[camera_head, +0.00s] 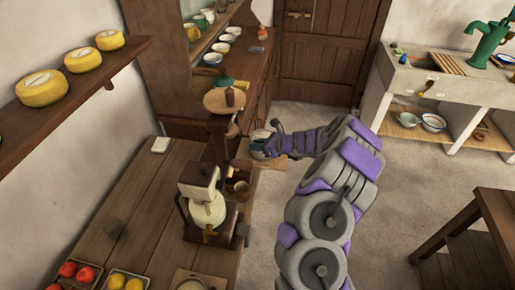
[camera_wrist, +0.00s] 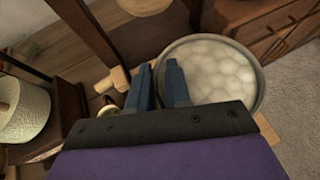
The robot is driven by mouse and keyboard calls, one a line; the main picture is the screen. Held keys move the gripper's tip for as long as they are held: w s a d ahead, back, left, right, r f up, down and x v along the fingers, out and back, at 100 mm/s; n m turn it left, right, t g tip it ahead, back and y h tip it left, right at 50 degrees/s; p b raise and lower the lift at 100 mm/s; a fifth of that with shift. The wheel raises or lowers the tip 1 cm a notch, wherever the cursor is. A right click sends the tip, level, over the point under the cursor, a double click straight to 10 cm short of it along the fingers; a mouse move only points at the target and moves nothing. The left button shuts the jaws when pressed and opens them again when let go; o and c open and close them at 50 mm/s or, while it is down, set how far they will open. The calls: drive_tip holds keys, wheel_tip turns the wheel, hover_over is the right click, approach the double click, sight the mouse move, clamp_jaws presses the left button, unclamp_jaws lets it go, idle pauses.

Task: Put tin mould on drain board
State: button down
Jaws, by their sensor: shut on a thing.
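The tin mould is a round grey metal dish with a pale, bumpy inside. In the wrist view the mould (camera_wrist: 225,68) lies to the right of the fingers, and its near-left rim is between them. My gripper (camera_wrist: 159,82) is shut on that rim, with one blue finger over the inside and one outside. In the head view my gripper (camera_head: 266,146) is beyond the far right end of the wooden table, with the mould (camera_head: 259,135) small and partly hidden by it. The slatted wooden drain board (camera_head: 447,63) is on the sink at the upper right.
The wooden table (camera_head: 140,220) holds a grinder-like device (camera_head: 206,205) and fruit boxes. A dresser (camera_head: 172,85) with bowls stands behind the mould. The stone sink (camera_head: 405,72) is across open floor (camera_head: 400,170). A dark table (camera_head: 490,205) stands at the right.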

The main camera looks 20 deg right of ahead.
drive_tip(key=shift+d+f, duration=0.1)
drive_tip(key=shift+f, duration=0.45)
drive_tip(key=c, duration=1.1)
unclamp_jaws()
drive_tip(key=shift+o, duration=0.2)
drive_tip(key=p+v, duration=0.2)
drive_tip(key=v, duration=1)
drive_tip(key=shift+s, duration=0.1)
